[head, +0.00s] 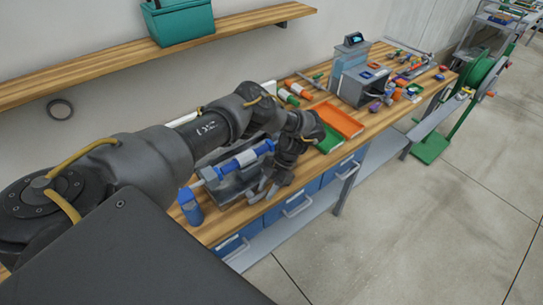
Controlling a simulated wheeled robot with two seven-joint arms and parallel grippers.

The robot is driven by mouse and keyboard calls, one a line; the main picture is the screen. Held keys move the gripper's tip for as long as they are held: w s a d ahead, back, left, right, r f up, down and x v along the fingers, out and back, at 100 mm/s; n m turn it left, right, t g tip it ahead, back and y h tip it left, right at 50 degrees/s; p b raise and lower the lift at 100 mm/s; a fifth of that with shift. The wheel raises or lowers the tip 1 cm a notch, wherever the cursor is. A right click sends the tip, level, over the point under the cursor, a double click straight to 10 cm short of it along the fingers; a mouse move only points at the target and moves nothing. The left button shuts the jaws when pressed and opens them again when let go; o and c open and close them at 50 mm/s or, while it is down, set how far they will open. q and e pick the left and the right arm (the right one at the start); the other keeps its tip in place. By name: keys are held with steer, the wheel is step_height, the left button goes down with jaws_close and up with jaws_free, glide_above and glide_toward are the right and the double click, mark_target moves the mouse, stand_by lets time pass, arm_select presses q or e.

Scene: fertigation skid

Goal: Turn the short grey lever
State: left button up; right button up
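My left arm reaches in from the left, and its gripper (266,188) points down at the front edge of the workbench. It is beside the right end of a grey fixture (228,186) that carries a blue and white pipe (240,160). The gripper's fingers are small and dark against the grey parts, so I cannot tell how far apart they are or whether they touch anything. I cannot make out the short grey lever; my forearm and gripper cover part of the fixture. My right gripper is not in view.
A blue bottle-like part (190,207) stands at the fixture's left end. An orange tray (338,121) and a green tray (327,141) lie right of my gripper. Blue drawers (290,205) sit under the wooden bench (385,128). A wall shelf (90,69) holds a teal bag (180,22).

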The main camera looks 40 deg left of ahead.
arm_select(q)
steer(key=b+v, duration=0.4)
steer(key=v, duration=0.5)
steer(key=shift+w+r, duration=0.2)
steer(key=shift+r, duration=0.15)
